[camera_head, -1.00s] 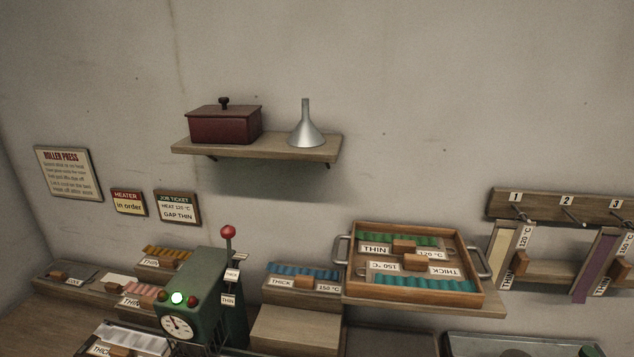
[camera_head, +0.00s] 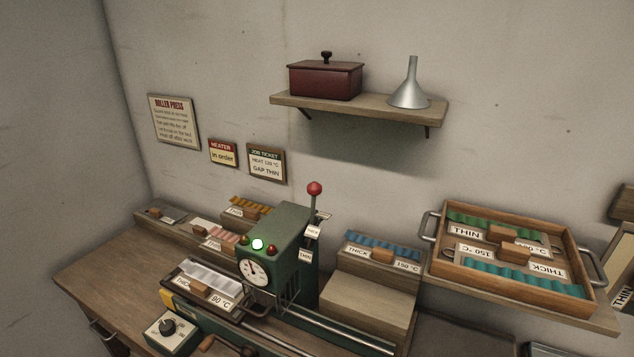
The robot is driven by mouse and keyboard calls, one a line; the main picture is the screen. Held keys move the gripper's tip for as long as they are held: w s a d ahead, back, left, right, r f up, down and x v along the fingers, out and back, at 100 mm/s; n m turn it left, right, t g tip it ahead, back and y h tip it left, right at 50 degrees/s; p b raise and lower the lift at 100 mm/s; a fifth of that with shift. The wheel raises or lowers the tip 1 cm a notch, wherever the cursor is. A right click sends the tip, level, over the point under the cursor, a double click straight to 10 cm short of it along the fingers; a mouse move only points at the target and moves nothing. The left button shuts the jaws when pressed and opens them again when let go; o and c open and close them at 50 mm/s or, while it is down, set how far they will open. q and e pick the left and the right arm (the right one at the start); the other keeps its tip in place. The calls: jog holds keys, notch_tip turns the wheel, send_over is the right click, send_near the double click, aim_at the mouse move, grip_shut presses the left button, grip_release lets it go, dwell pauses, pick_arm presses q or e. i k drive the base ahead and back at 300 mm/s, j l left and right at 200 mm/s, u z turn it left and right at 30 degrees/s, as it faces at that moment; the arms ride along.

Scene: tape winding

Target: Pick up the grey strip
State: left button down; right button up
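A pale grey, ridged strip (camera_head: 212,276) lies in a dark-framed holder in front of the green roller press (camera_head: 280,245). A wooden block (camera_head: 201,290) sits at its near side, by labels reading THICK and 90 °C. The strip is in full view apart from the part near the block. Neither of my grippers shows in the head view.
The press has a red-knobbed lever (camera_head: 314,188), a lit green lamp and a dial. A wooden tray (camera_head: 437,270) with green and teal strips is at right. The bench's left part (camera_head: 110,265) is bare.

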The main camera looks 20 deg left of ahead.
aim_at(223, 292)
jog(key=u, duration=1.35)
